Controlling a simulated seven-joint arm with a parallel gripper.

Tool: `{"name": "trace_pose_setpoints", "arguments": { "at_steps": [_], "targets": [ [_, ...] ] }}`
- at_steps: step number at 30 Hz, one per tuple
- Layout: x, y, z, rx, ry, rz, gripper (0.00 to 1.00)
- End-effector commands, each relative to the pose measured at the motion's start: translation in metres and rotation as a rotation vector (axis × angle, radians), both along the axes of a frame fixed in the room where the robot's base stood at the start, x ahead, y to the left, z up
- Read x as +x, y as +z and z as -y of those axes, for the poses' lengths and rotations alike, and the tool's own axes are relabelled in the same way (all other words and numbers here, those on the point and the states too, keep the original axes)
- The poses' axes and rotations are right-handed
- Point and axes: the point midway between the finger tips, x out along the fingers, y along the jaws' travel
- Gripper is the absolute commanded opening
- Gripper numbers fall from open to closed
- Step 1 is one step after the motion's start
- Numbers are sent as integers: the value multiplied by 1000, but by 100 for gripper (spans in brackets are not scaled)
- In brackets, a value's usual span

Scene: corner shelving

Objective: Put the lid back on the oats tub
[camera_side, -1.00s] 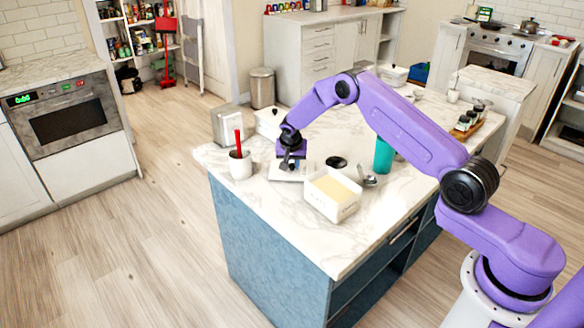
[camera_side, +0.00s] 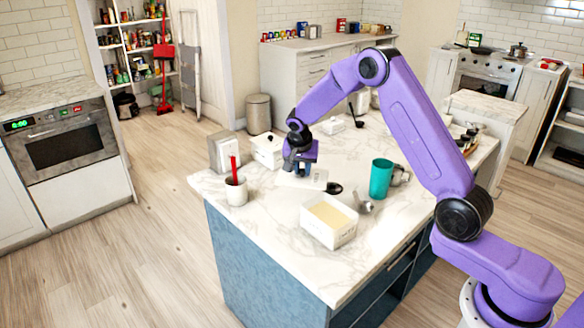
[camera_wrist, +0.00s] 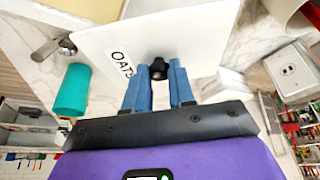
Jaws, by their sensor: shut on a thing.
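The oats tub (camera_side: 344,236) is a white open box with pale contents, standing on the marble counter near its front edge. The white lid (camera_side: 290,181) is a flat square plate, labelled OATS in the wrist view (camera_wrist: 200,42). My gripper (camera_side: 303,174) is shut on the lid's dark knob (camera_wrist: 158,68), with a blue finger on each side. The lid is up-left of the tub in the side view, apart from it and apparently just above the counter. The tub's opening faces up, uncovered.
A white mug (camera_side: 236,192) with a red utensil stands left of the lid. A lidded white box (camera_side: 267,150) and a grey box (camera_side: 224,153) are behind. A teal cup (camera_side: 381,179), a metal scoop (camera_side: 365,207) and a dark round item (camera_side: 334,188) lie right.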

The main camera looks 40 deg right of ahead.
Motion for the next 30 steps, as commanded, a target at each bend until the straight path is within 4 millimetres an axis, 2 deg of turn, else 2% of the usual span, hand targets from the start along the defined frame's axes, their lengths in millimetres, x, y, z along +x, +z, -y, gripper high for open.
{"name": "trace_pose_setpoints", "arguments": {
  "at_steps": [3, 9, 15, 23, 30],
  "targets": [
    [-31, 10, -3, -1, -46, 1, 0],
    [-78, 19, -8, -1, -117, 4, 0],
    [-110, 22, -10, 1, -161, 6, 0],
    [-119, 18, -10, 0, -175, 5, 0],
    [-120, 0, -10, 0, -175, 2, 0]
  ]
}}
